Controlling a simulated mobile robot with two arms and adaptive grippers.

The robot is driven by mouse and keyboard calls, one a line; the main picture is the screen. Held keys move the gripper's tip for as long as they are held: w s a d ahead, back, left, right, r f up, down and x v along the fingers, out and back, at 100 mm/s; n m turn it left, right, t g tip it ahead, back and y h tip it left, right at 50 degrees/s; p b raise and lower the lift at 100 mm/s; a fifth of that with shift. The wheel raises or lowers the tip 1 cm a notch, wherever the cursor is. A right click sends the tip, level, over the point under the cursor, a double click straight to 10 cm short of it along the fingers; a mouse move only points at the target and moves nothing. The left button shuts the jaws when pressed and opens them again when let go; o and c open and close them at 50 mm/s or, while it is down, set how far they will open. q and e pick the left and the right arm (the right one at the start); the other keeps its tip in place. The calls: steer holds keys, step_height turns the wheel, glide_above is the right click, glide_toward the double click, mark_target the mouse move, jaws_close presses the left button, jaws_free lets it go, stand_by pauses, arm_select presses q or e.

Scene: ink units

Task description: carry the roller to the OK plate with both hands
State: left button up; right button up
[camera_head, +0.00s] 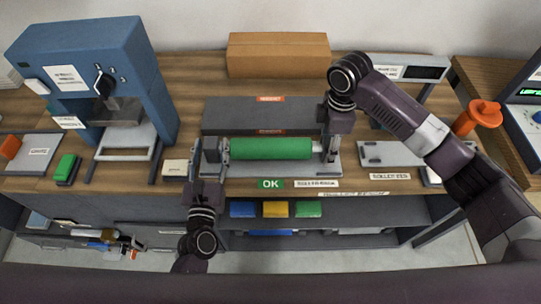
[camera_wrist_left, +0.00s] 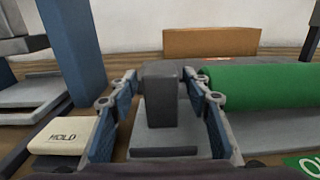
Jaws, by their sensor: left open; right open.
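The green roller (camera_head: 270,148) lies level across the middle of the bench, and its left part shows in the left wrist view (camera_wrist_left: 260,86). It is over a light grey plate (camera_head: 245,170) with the green OK label (camera_head: 270,183) at its front edge. I cannot tell whether it rests on that plate. My left gripper (camera_head: 208,160) is open at the roller's left end; its fingers stand either side of a dark grey block (camera_wrist_left: 161,95) in the left wrist view. My right gripper (camera_head: 332,145) is open at the roller's right end, partly hiding it.
A dark plate (camera_head: 258,116) with orange labels lies behind the roller, and a cardboard box (camera_head: 278,55) stands further back. A blue press (camera_head: 95,70) stands left. A HOLD block (camera_wrist_left: 64,136) sits left of my left gripper. A grey tray (camera_head: 392,152) lies right.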

steer(key=shift+r, duration=0.1)
step_height(320, 180, up, 12)
steer(key=shift+f, duration=0.1)
arm_select(q)
steer(key=s, duration=1.1)
